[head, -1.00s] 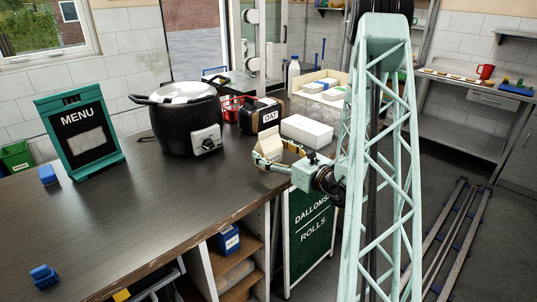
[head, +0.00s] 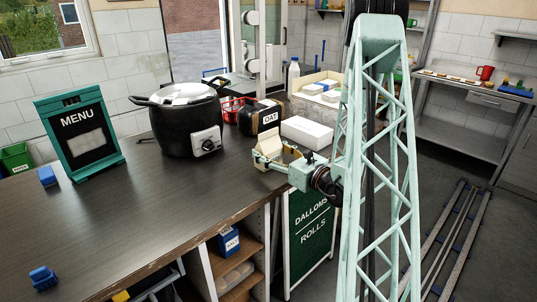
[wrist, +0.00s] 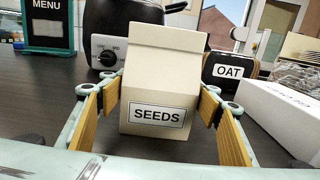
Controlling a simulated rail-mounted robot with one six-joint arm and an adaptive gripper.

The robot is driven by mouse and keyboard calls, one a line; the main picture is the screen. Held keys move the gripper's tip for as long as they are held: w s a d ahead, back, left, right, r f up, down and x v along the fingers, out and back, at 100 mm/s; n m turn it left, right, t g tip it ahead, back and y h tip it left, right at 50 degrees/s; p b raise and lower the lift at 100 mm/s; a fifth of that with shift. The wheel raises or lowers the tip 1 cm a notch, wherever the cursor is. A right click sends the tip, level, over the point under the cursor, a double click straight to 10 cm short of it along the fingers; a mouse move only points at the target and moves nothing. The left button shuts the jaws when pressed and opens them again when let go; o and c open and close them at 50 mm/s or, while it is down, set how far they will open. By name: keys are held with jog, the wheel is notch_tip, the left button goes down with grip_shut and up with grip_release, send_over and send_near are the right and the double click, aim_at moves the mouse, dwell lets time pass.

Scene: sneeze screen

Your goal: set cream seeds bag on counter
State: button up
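The cream seeds bag (head: 268,146) stands upright on the dark counter (head: 140,215), close to its right end. In the wrist view the bag (wrist: 162,85) faces me with its SEEDS label at the bottom. My gripper (head: 276,160) is low over the counter, with its fingers on both sides of the bag. In the wrist view my gripper (wrist: 163,95) has its yellow-padded fingers spread, with the bag between them. The pads look apart from the bag's lower sides; contact farther back is hard to tell.
A black soup pot (head: 185,125) stands behind and left of the bag. The OAT container (head: 262,117) and a white box (head: 307,131) are behind it. A menu board (head: 80,138) and blue items stand at the left. The middle of the counter is clear.

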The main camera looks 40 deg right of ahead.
jog(key=c, duration=0.6)
jog(key=shift+o, duration=0.2)
jog(key=shift+r, duration=0.2)
jog(key=shift+r+p, duration=0.65)
jog(key=shift+r, duration=0.8)
jog(key=shift+s+r, duration=0.1)
jog(key=shift+r, duration=0.1)
jog(key=p, duration=0.9)
send_near(271, 143)
jog(key=a, duration=0.1)
jog(key=w+a+r, duration=0.1)
jog(key=a, duration=0.3)
jog(key=shift+w+a+r, duration=0.15)
jog(key=shift+w+a, duration=0.05)
jog(key=shift+w, duration=0.1)
jog(key=p, duration=0.1)
jog(key=s+p, duration=0.1)
jog(key=p, duration=0.1)
jog(key=shift+a, duration=0.2)
jog(key=shift+s+a+r+p, duration=0.1)
jog(key=shift+s+a+p, duration=0.35)
jog(key=shift+p, duration=0.65)
jog(key=shift+s+a+f+p, duration=0.1)
jog(key=shift+s+a+p, duration=0.1)
jog(key=shift+s+p, duration=0.65)
jog(key=shift+s+a+r+p, duration=0.1)
jog(key=shift+s+a+p, duration=0.2)
jog(key=shift+p, duration=1)
